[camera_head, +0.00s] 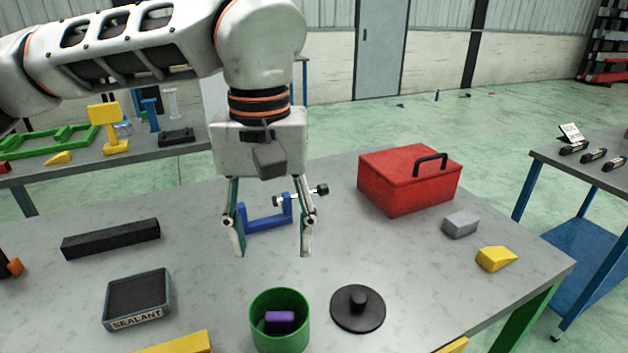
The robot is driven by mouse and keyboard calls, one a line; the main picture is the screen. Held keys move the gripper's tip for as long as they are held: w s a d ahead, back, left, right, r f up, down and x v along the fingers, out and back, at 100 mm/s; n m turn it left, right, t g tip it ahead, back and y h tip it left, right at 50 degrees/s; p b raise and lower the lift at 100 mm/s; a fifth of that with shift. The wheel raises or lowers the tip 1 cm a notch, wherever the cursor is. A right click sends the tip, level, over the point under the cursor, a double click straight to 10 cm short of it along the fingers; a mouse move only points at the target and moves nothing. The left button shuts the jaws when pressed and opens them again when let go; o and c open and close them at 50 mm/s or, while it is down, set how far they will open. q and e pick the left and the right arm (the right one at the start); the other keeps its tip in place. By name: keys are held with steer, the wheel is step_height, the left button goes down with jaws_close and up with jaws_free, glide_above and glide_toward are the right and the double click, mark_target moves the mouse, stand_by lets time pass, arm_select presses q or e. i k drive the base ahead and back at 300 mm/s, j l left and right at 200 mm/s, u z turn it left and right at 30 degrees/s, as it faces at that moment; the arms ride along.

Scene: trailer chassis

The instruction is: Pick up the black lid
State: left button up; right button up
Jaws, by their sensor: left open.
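The black lid (358,308) is a round disc with a short knob on top. It lies flat on the grey table, just right of the green pot. My left gripper (271,252) hangs pointing down from the left arm, above the table, with its fingers spread and nothing between them. It is up and to the left of the lid in the picture, apart from it. My right gripper is not in view.
The open green pot (281,335) holds a purple block (279,322). A blue clamp (265,219) shows behind my left gripper's fingers. A red toolbox (408,182), grey block (460,224), yellow wedge (496,258), sealant tray (137,299) and black bar (111,238) stand around.

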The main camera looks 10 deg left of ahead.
mark_target(356, 309)
steer(key=k+l, duration=0.2)
steer(key=k, duration=0.3)
steer(key=k+l, duration=0.2)
steer(key=k, duration=0.25)
